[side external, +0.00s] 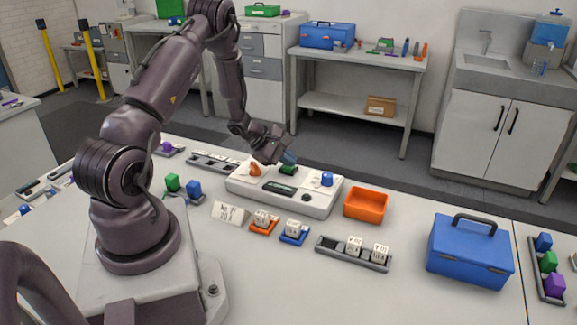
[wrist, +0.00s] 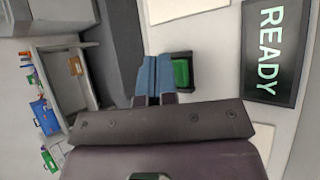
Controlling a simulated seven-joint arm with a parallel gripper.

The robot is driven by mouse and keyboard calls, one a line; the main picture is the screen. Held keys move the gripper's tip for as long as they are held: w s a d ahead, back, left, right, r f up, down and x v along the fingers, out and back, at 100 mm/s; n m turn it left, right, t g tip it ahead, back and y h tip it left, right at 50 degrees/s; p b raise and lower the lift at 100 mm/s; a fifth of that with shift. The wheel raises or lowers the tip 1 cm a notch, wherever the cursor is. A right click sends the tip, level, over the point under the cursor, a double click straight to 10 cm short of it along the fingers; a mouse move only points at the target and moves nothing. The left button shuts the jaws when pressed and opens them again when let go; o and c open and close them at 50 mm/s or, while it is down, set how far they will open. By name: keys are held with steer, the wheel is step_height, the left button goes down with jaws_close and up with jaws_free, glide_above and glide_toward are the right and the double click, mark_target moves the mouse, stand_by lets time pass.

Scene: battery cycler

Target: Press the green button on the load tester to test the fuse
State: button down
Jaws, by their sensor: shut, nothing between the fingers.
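The load tester (side external: 238,186) is a white box on the bench with a dark display, which reads READY in the wrist view (wrist: 268,48). Its green button (side external: 288,170) sits in a dark surround near the back edge; the button also shows in the wrist view (wrist: 181,72). My gripper (side external: 290,158) is shut and empty, its blue fingers just above and beside the green button. In the wrist view the fingers (wrist: 156,66) lie left of the button, overlapping its surround's edge. I cannot tell whether they touch it. I cannot tell which piece is the fuse.
An orange piece (side external: 254,169), a blue piece (side external: 327,179) and a black knob (side external: 306,198) stand on the tester. An orange bin (side external: 366,204) is to its right. Labelled white cubes (side external: 293,228) sit in front, with a blue toolbox (side external: 470,252) at the right.

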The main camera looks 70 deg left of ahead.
mark_target(288, 168)
steer(key=shift+f, duration=0.15)
stand_by(0.4)
steer(key=shift+r, duration=0.95)
steer(key=shift+r, duration=2.5)
